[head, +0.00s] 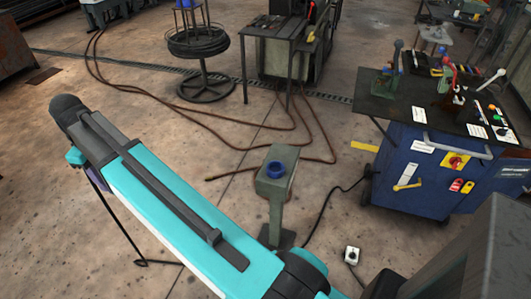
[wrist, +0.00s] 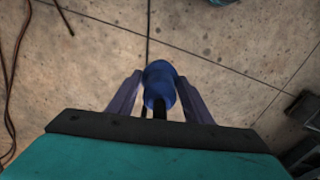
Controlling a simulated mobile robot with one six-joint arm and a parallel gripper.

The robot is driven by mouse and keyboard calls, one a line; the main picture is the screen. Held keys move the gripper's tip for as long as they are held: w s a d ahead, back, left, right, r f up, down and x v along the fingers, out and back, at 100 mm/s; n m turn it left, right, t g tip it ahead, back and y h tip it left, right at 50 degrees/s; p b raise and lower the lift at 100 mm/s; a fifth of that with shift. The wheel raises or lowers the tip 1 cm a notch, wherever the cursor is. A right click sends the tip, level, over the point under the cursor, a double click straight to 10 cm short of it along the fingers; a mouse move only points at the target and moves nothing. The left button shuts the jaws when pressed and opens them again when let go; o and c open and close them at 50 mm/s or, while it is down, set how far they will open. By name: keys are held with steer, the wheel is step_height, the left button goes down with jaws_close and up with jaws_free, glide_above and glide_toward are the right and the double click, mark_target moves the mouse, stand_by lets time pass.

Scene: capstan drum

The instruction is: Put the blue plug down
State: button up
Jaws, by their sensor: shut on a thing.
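The blue plug (wrist: 158,82) shows in the wrist view as a rounded blue body with a black stem toward the camera. My gripper (wrist: 153,84) is shut on it, with one purple finger on each side. Bare concrete floor lies behind the plug, and no surface is seen touching it.
A blue cabinet (head: 412,180) with a black worktop carrying levers stands at the right. Cables (head: 300,128) run across the floor behind the post. A wire-coil stand (head: 198,60) and dark table (head: 280,32) stand farther back.

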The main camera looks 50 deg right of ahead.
steer(key=s+d+f+m, duration=0.15)
steer(key=s+d, duration=0.25)
steer(key=d, duration=0.6)
steer(key=s+d+f+b, duration=0.15)
steer(key=s+d, duration=0.35)
steer(key=d, duration=0.5)
steer(key=s+d+f+m+p, duration=0.1)
steer(key=s+d+f, duration=0.25)
steer(key=d, duration=0.75)
steer(key=s+d+f, duration=0.1)
steer(key=s+d, duration=0.4)
steer(key=s, duration=0.3)
steer(key=s+d+f+m+b, duration=0.1)
steer(key=s+d, duration=0.5)
steer(key=s, duration=0.3)
steer(key=s+d+f, duration=0.1)
steer(key=s+d, duration=0.4)
steer(key=s, duration=0.3)
steer(key=shift+s+d+f, duration=0.35)
steer(key=shift+s+f, duration=0.05)
steer(key=shift+w+m, duration=0.1)
steer(key=shift+m, duration=0.15)
steer(key=w+d+f+p, duration=0.1)
steer(key=w+d+p, duration=0.2)
steer(key=w+d, duration=0.7)
steer(key=shift+w+d+f+p, duration=0.25)
steer(key=shift+w+d+p, duration=0.1)
steer(key=shift+w, duration=0.6)
